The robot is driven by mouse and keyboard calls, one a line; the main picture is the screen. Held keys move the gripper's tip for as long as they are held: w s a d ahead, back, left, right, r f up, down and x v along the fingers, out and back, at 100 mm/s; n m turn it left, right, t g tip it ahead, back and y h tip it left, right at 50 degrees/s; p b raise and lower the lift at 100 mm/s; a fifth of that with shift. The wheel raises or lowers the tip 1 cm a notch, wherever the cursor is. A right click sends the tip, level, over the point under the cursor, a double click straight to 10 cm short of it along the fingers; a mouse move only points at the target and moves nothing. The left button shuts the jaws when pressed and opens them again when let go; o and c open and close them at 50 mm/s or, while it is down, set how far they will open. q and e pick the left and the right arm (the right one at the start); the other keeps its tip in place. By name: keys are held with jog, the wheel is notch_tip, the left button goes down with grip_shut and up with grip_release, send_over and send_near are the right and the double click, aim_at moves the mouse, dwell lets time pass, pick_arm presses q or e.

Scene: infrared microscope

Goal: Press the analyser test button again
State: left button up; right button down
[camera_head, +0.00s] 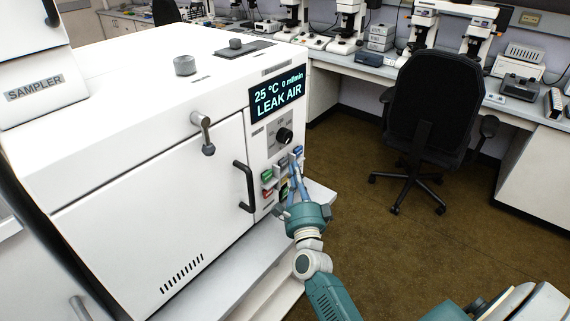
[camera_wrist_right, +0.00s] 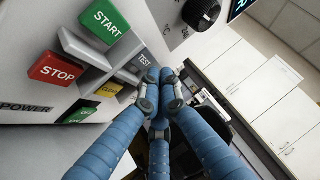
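The white analyser (camera_head: 150,160) fills the left of the head view. Its display (camera_head: 277,94) reads "25 °C 0 ml/min LEAK AIR". In the right wrist view, a grey block labelled TEST (camera_wrist_right: 144,60) shows on its button panel, partly hidden by my fingers. My right gripper (camera_head: 294,168) is at this panel; its three blue fingers have their tips together (camera_wrist_right: 158,90). The tips are beside and over the lower edge of the TEST block; whether they touch it I cannot tell. Nothing shows held. My left gripper is not in view.
Green START (camera_wrist_right: 104,20) and red STOP (camera_wrist_right: 56,70) buttons, a yellow button (camera_wrist_right: 110,88) and a black knob (camera_head: 284,135) are close by. A door handle (camera_head: 244,186) sticks out to the left. A black office chair (camera_head: 435,110) stands on open brown floor.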

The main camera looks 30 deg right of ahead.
jog(key=shift+w, duration=0.1)
jog(key=shift+w+a, duration=0.15)
jog(key=shift+w, duration=0.15)
jog(key=shift+w+a, duration=0.2)
jog(key=shift+w, duration=0.25)
dwell(0.7)
dwell(0.4)
jog(key=shift+s+d, duration=0.35)
jog(key=shift+s, duration=0.5)
jog(key=shift+s+d+p, duration=0.15)
jog(key=shift+s+d, duration=0.15)
jog(key=shift+s, duration=0.5)
jog(key=shift+s+d+p, duration=0.15)
jog(key=shift+s+d, duration=0.2)
jog(key=shift+s, duration=0.4)
jog(key=shift+s+d+p, duration=0.15)
jog(key=shift+s+d, duration=0.15)
jog(key=shift+s, duration=0.5)
